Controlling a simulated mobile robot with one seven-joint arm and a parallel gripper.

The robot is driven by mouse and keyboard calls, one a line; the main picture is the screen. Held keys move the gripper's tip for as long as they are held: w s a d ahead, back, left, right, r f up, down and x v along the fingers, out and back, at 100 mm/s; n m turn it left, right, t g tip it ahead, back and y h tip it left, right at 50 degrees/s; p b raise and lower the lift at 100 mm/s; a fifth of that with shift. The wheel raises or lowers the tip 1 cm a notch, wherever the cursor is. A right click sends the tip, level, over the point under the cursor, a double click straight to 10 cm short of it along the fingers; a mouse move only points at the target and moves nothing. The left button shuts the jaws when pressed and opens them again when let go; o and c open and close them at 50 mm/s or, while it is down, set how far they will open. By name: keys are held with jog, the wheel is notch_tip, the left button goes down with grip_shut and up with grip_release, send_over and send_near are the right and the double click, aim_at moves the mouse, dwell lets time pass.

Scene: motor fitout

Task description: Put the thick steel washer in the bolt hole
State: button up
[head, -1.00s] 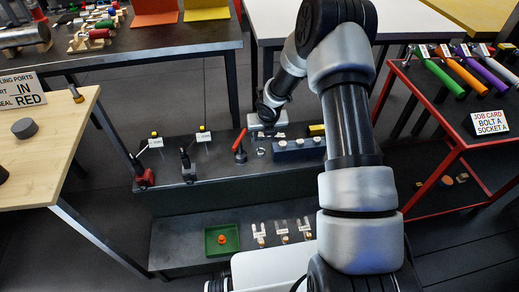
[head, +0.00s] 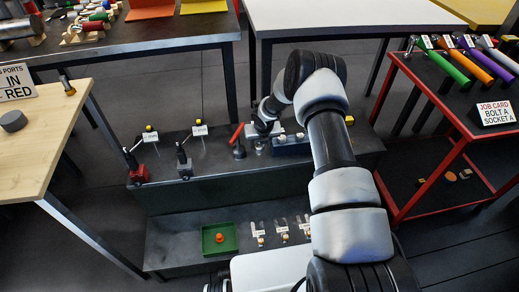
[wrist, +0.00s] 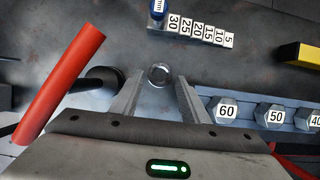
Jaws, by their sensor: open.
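A small shiny round steel piece with a ring-like top (wrist: 158,75) lies on the dark bench top, centred between my fingertips in the wrist view. It looks like the thick steel washer, but I cannot be sure. My gripper (wrist: 158,84) is open, with one finger on each side of the piece and no clear contact. In the head view my gripper (head: 262,146) is low over the bench's back right part, hiding the piece. I cannot identify the bolt hole in these views.
A red-handled tool (wrist: 62,85) stands close left of my fingers. A blue rack of bolts marked 60, 50 and 40 (wrist: 240,127) is close on the right. A numbered gauge strip (wrist: 198,30) lies beyond. A green tray (head: 232,246) sits on the lower shelf.

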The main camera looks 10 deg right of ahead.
jog(key=shift+x, duration=0.9)
jog(key=shift+c, duration=0.3)
jog(key=shift+r, duration=0.15)
jog(key=c, duration=0.9)
